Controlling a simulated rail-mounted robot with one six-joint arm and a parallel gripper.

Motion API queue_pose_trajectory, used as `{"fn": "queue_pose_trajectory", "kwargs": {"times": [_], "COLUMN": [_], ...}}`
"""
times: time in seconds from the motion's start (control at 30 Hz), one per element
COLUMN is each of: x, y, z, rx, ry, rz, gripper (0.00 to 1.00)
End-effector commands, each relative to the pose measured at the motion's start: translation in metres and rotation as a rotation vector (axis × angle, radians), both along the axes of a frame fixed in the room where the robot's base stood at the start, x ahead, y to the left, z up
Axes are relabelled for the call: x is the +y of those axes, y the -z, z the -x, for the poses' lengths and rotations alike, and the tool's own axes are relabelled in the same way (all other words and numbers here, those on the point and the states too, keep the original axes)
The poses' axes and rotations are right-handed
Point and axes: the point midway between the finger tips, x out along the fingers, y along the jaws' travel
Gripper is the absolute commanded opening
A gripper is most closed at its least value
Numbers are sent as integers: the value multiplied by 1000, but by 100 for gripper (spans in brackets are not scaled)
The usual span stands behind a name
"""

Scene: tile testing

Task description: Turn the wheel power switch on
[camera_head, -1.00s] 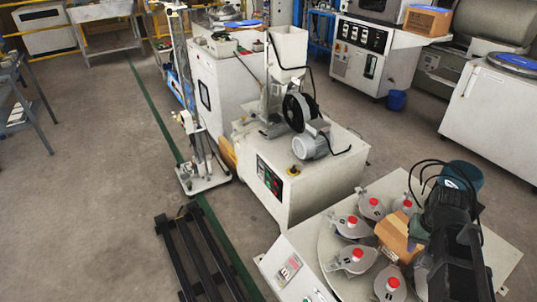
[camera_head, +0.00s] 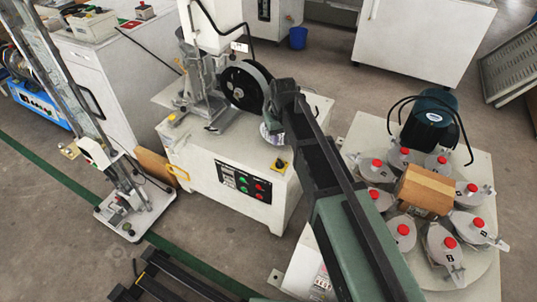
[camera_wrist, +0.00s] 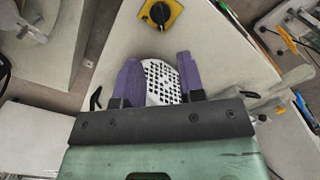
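The likely wheel power switch is a black rotary knob on a yellow plate (camera_head: 280,165). It sits on the front top edge of the white wheel machine (camera_head: 215,155), and also shows at the top of the wrist view (camera_wrist: 160,14). I cannot tell whether it is on or off. The black wheel (camera_head: 243,88) stands on the machine's top. My arm partly hides the motor in the head view.
A panel with red and green buttons (camera_head: 243,184) is on the machine's front. At right stands a round table with several red-capped grey pots (camera_head: 440,250) and a cardboard box (camera_head: 425,190). A wheeled stand (camera_head: 122,207) is at left.

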Motion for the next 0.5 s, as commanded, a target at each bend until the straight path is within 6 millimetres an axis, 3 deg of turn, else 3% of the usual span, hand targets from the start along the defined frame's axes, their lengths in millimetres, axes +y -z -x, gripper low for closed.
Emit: {"fn": "queue_pose_trajectory", "kwargs": {"times": [0.17,0.5], "x": [0,0], "y": [27,103], "z": [0,0], "rx": [0,0], "ry": [0,0], "rz": [0,0], "gripper": [36,36]}}
